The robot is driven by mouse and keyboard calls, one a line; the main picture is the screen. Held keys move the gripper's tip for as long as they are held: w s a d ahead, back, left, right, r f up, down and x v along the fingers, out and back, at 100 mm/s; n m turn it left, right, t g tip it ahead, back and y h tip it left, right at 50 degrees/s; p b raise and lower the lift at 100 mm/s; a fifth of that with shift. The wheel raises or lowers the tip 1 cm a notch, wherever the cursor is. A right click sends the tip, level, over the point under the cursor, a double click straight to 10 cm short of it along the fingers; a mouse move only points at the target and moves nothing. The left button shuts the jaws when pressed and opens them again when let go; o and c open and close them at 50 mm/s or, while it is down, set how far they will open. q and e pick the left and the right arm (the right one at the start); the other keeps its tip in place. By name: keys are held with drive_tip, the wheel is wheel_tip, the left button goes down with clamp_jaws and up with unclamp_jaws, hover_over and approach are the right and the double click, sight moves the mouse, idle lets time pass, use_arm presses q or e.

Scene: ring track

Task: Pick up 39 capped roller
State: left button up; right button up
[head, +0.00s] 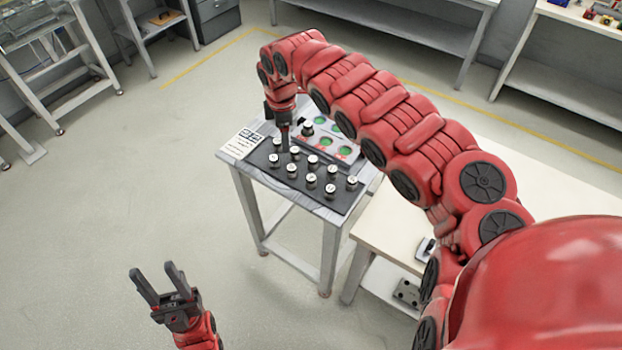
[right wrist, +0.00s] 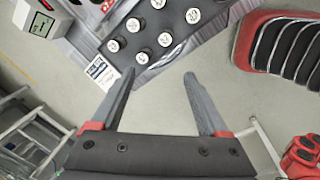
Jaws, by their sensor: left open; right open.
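Several silver capped rollers with white, numbered tops stand upright on a black tray (head: 342,208). The tray lies on a small grey table. My left gripper (head: 160,283) is open and empty over bare floor.
A printed card (head: 241,144) lies at the table's left edge. A panel with green and red round spots (head: 335,148) stands behind the tray. A white table (head: 385,225) stands close on the right.

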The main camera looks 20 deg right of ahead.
drive_tip(key=s+d+r+g+h, duration=0.1)
drive_tip(key=s+d+g+h, duration=0.1)
drive_tip(key=s+d, duration=0.2)
approach(311, 177)
drive_tip(key=shift+s+d+n, duration=0.25)
drive_tip(key=shift+s+n, duration=0.05)
drive_tip(key=shift+s, duration=0.2)
drive_tip(key=f, duration=0.2)
drive_tip(key=f+p, duration=0.1)
drive_tip(key=f, duration=0.1)
drive_tip(key=shift+w+d, duration=0.1)
drive_tip(key=shift+d, duration=0.25)
drive_tip(key=shift+d+f, duration=0.15)
drive_tip(key=shift+f, duration=0.2)
drive_tip(key=shift+w+f+p, duration=0.1)
drive_tip(key=shift+f+p, duration=0.4)
drive_tip(key=shift+f, duration=0.2)
wheel_tip(311, 177, down, 3)
drive_tip(key=shift+w+r+p, duration=0.15)
drive_tip(key=shift+r+p, duration=0.1)
drive_tip(key=shift+p, duration=0.2)
drive_tip(key=shift+d+f, duration=0.15)
drive_tip(key=shift+f, duration=0.55)
